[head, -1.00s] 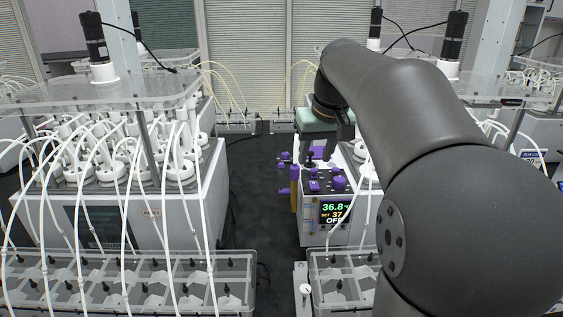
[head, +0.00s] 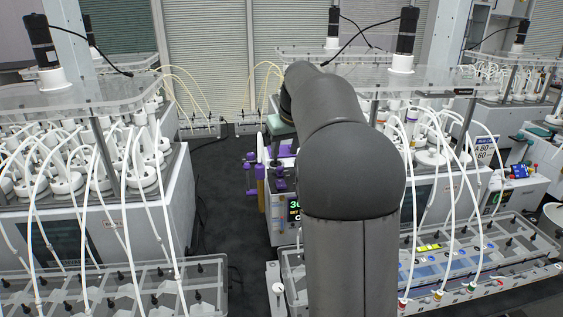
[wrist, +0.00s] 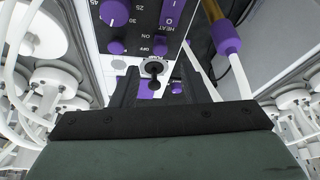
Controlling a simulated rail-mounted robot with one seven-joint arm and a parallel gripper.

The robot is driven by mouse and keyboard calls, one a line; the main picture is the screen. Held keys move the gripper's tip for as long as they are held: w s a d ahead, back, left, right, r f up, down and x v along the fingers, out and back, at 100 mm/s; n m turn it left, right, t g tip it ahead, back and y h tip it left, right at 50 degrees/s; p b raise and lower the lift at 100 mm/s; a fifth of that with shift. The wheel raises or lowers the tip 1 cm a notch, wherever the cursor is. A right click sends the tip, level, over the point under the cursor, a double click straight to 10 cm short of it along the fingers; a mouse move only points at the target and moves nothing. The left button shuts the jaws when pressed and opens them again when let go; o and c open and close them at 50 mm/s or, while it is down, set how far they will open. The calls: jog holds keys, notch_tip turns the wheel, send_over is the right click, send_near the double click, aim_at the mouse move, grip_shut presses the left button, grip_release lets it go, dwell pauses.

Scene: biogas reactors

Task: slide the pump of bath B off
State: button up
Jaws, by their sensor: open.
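The bath control head (head: 280,180) stands in the aisle in the head view, with purple knobs and a display (head: 294,208) mostly covered by my arm. I cannot read a letter for this bath. In the wrist view its panel shows a purple dial (wrist: 114,12), a purple HEAT switch (wrist: 172,12), a purple ON/OFF knob (wrist: 160,46) and a small black lever (wrist: 154,80) in a round collar. My gripper (wrist: 157,78) is open, its dark fingers either side of the lever and close to the panel. Whether a finger touches it, I cannot tell. The fingertips are hidden in the head view.
A purple-capped tube fitting (wrist: 226,38) stands right of the fingers in the wrist view. Reactor units with white tubes stand left (head: 90,200) and right (head: 440,190). Clear racks (head: 130,290) line the front. The dark aisle floor (head: 222,200) is clear.

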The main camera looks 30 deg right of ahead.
aim_at(280, 167)
jog(key=x, duration=0.6)
